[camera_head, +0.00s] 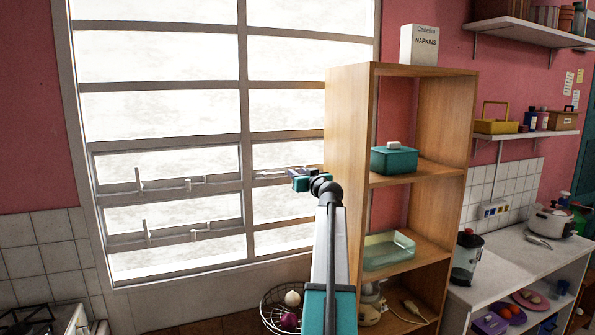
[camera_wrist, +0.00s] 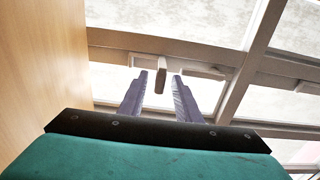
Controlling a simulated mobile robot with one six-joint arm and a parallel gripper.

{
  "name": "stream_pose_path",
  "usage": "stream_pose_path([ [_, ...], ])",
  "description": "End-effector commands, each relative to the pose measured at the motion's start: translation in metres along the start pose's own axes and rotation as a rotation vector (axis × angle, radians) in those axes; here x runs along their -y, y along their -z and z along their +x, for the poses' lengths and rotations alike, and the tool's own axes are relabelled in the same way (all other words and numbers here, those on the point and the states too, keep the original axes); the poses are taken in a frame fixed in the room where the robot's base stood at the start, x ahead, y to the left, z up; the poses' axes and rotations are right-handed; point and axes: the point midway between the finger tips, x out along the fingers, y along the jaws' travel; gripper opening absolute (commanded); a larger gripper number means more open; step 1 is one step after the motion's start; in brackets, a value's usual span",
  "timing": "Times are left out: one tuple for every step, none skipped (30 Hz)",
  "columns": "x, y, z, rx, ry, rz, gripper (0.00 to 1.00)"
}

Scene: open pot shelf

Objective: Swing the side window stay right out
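The side window stay (camera_wrist: 161,80) is a pale bar on the window frame. Its short handle sticks out toward my gripper in the wrist view. My gripper (camera_wrist: 159,90) is open, with one grey finger on each side of the handle near the tips. A gap shows on both sides, so I see no grip on it. In the head view my gripper (camera_head: 274,174) is at the window's right part, close to the shelf's left side. The stay is small and partly lost behind the fingers there.
A wooden shelf (camera_head: 353,140) stands just right of my gripper; its side panel (camera_wrist: 42,60) fills the wrist view's left. Other stays (camera_head: 165,186) sit on the left panes. A wire basket (camera_head: 270,312) is below, and the counter (camera_head: 510,262) is at right.

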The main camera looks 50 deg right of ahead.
Motion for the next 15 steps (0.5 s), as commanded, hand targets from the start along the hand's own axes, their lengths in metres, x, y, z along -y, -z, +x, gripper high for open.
stream_pose_path([
  [-0.0006,0.0013,0.0050,0.001,0.000,0.000,0.31],
  [-0.0006,0.0010,0.0067,0.001,0.000,0.000,0.31],
  [-0.0006,0.0008,0.0085,0.000,-0.001,0.000,0.31],
  [-0.0006,0.0006,0.0096,0.000,-0.001,0.000,0.31],
  [-0.0005,0.0004,0.0105,0.000,-0.001,0.000,0.31],
  [-0.0004,0.0003,0.0113,0.000,-0.001,0.000,0.31],
  [-0.0004,0.0001,0.0118,0.000,-0.001,0.000,0.31],
  [-0.0003,0.0000,0.0121,0.000,-0.001,0.000,0.31],
  [-0.0002,-0.0002,0.0122,0.000,-0.001,0.000,0.31],
  [-0.0001,-0.0003,0.0123,0.000,-0.001,0.000,0.31],
  [-0.0001,-0.0003,0.0122,0.000,-0.001,0.000,0.31],
  [0.0000,-0.0004,0.0121,0.000,-0.001,0.000,0.31],
  [0.0000,-0.0004,0.0121,0.000,-0.001,0.000,0.31],
  [0.0000,-0.0004,0.0120,0.000,-0.001,0.000,0.31],
  [0.0000,-0.0004,0.0120,0.000,-0.001,0.000,0.31],
])
